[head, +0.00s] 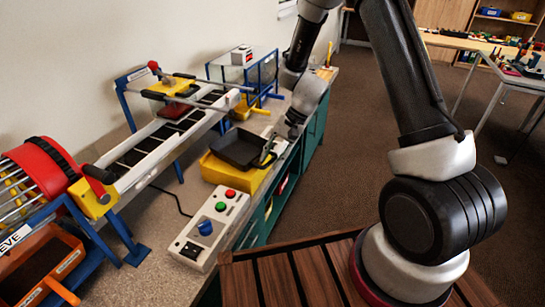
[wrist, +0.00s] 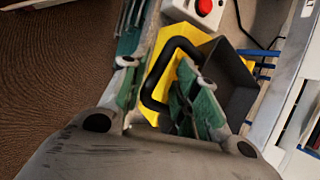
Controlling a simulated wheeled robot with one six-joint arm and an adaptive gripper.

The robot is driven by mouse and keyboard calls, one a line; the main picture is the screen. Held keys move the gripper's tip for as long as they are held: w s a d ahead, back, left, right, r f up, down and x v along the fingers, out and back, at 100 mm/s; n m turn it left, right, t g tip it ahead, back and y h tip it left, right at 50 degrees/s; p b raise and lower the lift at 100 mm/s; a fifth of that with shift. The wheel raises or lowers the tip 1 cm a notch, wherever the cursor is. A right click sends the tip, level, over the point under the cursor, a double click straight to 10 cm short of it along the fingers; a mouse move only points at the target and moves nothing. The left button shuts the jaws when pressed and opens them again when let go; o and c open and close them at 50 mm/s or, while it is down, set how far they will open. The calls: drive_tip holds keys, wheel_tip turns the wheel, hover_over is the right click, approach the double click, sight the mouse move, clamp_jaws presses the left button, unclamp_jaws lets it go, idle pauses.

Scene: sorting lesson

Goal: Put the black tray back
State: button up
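The black tray (head: 238,150) sits on top of a yellow box (head: 232,178) on the bench in the head view. In the wrist view, the tray (wrist: 232,85) is at the right, with its black loop handle (wrist: 152,82) toward me. My gripper (head: 268,152) is at the tray's right, handle side. In the wrist view, the green-padded fingers of my gripper (wrist: 160,50) are spread, with part of the handle showing between them. I see no clear grip on it. Whether the fingers touch the handle cannot be told.
A control box (head: 209,229) with red and green buttons stands in front of the yellow box. A sloped conveyor frame (head: 150,140) and a red drum (head: 45,165) are at the left. A blue-framed clear bin (head: 255,72) stands behind. Open floor lies right of the bench.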

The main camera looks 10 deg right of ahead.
drive_tip(key=shift+r, duration=0.1)
drive_tip(key=v, duration=1.1)
drive_tip(key=s+d+r+n+t+h, duration=0.2)
drive_tip(key=s+d+r+n+h, duration=0.1)
drive_tip(key=s+d+r, duration=0.5)
drive_tip(key=s+d+r+n+t+h, duration=0.3)
drive_tip(key=s+d+r, duration=0.5)
drive_tip(key=s+r, duration=0.4)
drive_tip(key=s, duration=0.5)
drive_tip(key=shift+r+t, duration=0.25)
drive_tip(key=shift+t, duration=0.05)
